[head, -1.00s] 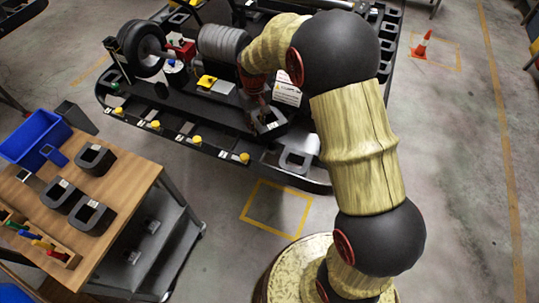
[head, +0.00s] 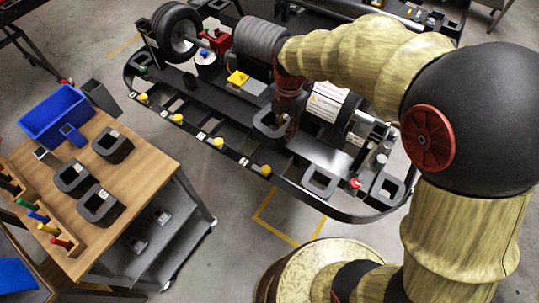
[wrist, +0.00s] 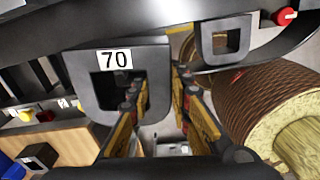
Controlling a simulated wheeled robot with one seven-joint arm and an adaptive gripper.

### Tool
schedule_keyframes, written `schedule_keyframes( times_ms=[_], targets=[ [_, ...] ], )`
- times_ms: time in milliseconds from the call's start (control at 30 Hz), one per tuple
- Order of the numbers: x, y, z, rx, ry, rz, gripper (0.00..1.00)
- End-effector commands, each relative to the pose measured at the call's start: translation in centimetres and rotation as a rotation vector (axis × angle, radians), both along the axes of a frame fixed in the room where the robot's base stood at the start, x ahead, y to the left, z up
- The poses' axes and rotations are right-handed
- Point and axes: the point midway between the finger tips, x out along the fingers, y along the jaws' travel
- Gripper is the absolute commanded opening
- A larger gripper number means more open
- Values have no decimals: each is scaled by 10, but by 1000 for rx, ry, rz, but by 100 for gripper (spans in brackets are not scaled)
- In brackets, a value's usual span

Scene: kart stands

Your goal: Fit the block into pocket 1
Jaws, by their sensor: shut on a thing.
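My gripper (head: 284,122) is shut on the wall of a dark block (head: 263,130) with a square opening. The wrist view shows the block (wrist: 157,62) between the fingers, with a white label reading 70. In the head view the block is over the near side of the dark kart frame (head: 235,165), inside the rail. Whether it touches the frame is unclear. Pockets line the near rail, with yellow knobs (head: 265,171) along it. Their numbers are too small to read, so I cannot tell which is pocket 1.
Similar hollow blocks sit on the kart's near right corner (head: 320,180). A wooden table (head: 145,185) at left holds more such blocks (head: 98,206), a blue bin (head: 57,112) and coloured handles. Clear floor lies between table and kart.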

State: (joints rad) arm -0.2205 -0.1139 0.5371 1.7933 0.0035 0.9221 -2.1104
Motion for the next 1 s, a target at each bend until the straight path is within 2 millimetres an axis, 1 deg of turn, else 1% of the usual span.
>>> schedule_keyframes(
  times_ms=[33,133,233,367,500,600,700,800,1000],
  targets=[
    [-2,2,2,1,-4,51,0],
    [-7,4,3,0,-3,122,0],
    [-8,5,-6,0,0,150,0],
    [-9,5,-32,0,1,154,0],
    [-9,5,-66,-1,2,152,0],
    [-8,5,-88,0,0,152,0],
    [-8,5,-104,0,-1,151,0],
    [-8,5,-113,0,-2,151,0],
    [-8,5,-123,0,-3,151,0]
  ],
)
